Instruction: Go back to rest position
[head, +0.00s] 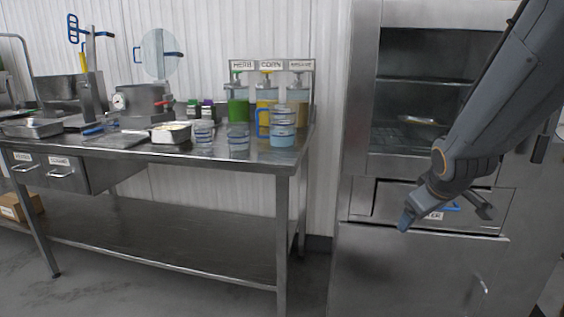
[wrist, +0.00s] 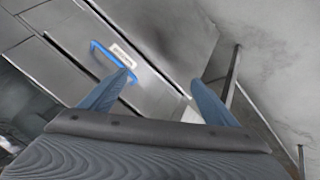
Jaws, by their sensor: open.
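My gripper (wrist: 163,88) is open and empty in the wrist view, with its two blue-grey fingers spread apart. In the head view my gripper (head: 440,215) hangs at the right, in front of the steel cabinet (head: 365,250) and its drawer. The drawer's blue handle (wrist: 110,50) and a white label beside it show in the wrist view, past the left finger. In the head view the arm and gripper hide part of the drawer front and its label.
A steel table (head: 230,160) at the left holds pump dispensers (head: 238,105), clear cups (head: 283,128), a white-filled tray (head: 171,132) and a pot (head: 142,103). An open cabinet bay (head: 420,60) is above the drawer. A cardboard box (head: 14,207) is at the far left. Floor shows in front of the table.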

